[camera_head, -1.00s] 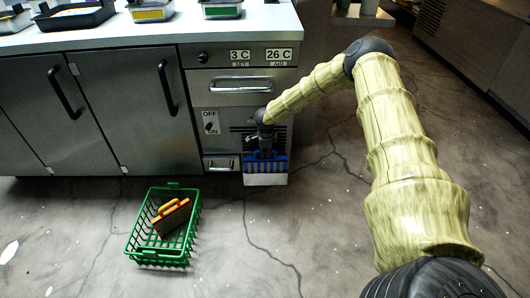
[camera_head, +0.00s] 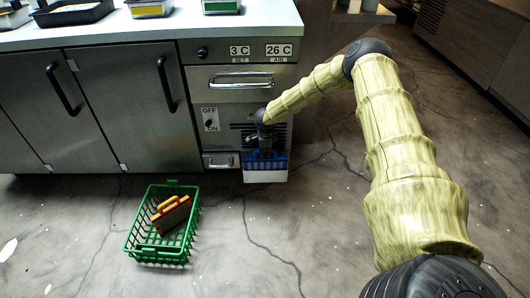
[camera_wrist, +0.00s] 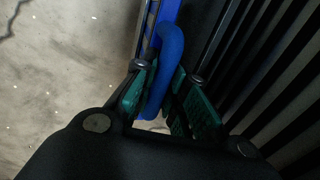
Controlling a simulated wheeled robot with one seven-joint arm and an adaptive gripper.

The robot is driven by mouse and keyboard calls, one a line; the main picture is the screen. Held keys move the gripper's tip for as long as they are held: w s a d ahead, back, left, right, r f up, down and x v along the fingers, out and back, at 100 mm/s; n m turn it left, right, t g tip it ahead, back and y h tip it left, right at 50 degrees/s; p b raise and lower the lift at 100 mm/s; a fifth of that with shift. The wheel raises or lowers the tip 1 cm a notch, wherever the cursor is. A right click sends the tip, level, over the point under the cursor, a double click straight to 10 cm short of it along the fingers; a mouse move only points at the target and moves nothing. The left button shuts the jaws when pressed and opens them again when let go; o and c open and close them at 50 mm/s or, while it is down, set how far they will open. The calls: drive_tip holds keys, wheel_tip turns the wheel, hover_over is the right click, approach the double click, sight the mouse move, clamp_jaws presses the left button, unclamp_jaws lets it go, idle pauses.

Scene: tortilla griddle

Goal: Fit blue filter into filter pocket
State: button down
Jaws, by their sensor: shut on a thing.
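The blue filter (camera_head: 266,162) hangs upright in front of the lower right part of the steel cabinet. It has a blue frame on top and a pale lower panel. My gripper (camera_head: 264,151) is just above it, against the vent area of the cabinet. In the wrist view my gripper (camera_wrist: 168,95) has its green pads closed around the blue curved handle (camera_wrist: 169,60) of the filter. Dark vertical slats (camera_wrist: 270,70) lie close on the right. The filter pocket is hidden behind the filter and my gripper, so I cannot tell whether the filter is inside it.
A green basket (camera_head: 135,247) stands on the floor to the left, holding a dark filter with an orange handle (camera_head: 170,208). An OFF/ON switch (camera_head: 210,119) and a small drawer (camera_head: 220,161) are left of my gripper.

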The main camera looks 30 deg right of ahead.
drive_tip(key=shift+f, duration=0.35)
drive_tip(key=c, duration=1.4)
unclamp_jaws()
drive_tip(key=shift+o, duration=0.2)
drive_tip(key=v, duration=1.2)
